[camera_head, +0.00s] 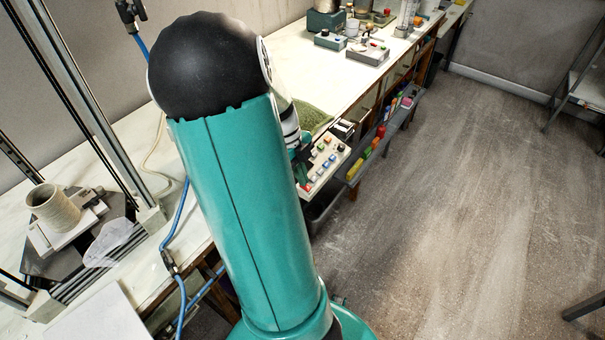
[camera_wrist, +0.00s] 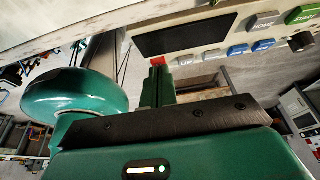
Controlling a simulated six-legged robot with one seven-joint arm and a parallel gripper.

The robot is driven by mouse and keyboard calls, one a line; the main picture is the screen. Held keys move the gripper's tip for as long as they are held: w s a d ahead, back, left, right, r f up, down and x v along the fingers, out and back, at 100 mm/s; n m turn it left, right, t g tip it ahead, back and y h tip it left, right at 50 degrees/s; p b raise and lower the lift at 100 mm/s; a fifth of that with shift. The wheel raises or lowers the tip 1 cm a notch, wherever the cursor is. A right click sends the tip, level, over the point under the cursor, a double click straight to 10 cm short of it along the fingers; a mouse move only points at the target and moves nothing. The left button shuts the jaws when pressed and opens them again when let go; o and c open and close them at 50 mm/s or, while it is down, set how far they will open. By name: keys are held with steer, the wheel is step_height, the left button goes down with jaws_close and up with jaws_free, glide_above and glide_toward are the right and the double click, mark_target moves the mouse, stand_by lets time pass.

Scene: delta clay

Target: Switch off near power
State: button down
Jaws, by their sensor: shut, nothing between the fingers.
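A pale control panel (camera_head: 322,166) with several coloured buttons sits at the bench's front edge, partly hidden behind my arm in the head view. The wrist view shows it close up (camera_wrist: 208,42), with a dark screen (camera_wrist: 185,37), a red button (camera_wrist: 158,61), and grey, blue and green buttons. My gripper (camera_wrist: 161,78) is shut and empty. Its tip is at the panel's lower edge, just below the red button and overlapping it in view; I cannot tell whether they touch. The gripper (camera_head: 302,158) shows only partly in the head view. No power label is readable.
A printer frame with a clay cup (camera_head: 53,207) stands at left, near a blue hose (camera_head: 178,228). A teal box (camera_head: 330,40) and a grey box (camera_head: 368,52) with knobs stand farther along the bench. Coloured items fill a front tray (camera_head: 356,172).

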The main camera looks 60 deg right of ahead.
steer(key=shift+s, duration=0.15)
steer(key=shift+s+a+r, duration=0.15)
steer(key=shift+s+r, duration=0.05)
steer(key=shift+s, duration=0.45)
steer(key=shift+r, duration=0.1)
